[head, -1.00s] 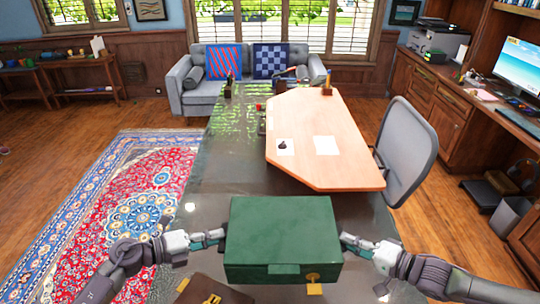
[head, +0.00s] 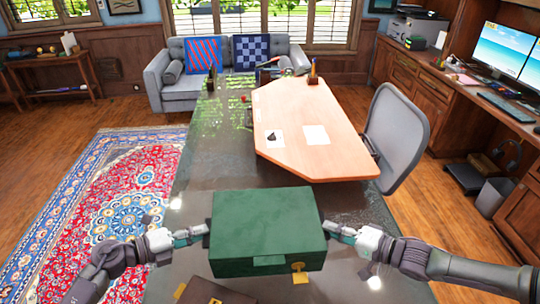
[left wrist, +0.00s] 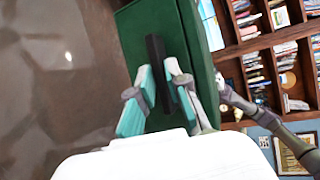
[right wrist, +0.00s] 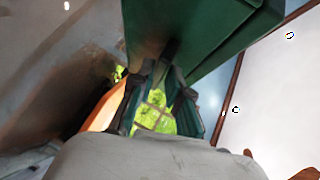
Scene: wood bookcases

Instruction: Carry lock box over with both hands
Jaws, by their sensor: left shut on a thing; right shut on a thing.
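The lock box is a dark green box (head: 265,218) with a brass padlock (head: 298,267) on its front, held between my two grippers in the head view. My left gripper (head: 205,231) is shut on a dark handle (left wrist: 157,65) on its left side; the green side also shows in the left wrist view (left wrist: 134,25). My right gripper (head: 327,230) is at the right side, shut on the box; in the right wrist view its fingers (right wrist: 167,95) meet below the green side (right wrist: 185,28). The box looks roughly level over the dark glossy table (head: 200,150). Its underside is hidden in the head view.
A brown case (head: 213,292) lies at the near edge of the table. A light wood desktop (head: 300,130) with papers lies further back, with a grey chair (head: 397,135) to its right. A patterned rug (head: 125,190) lies at left.

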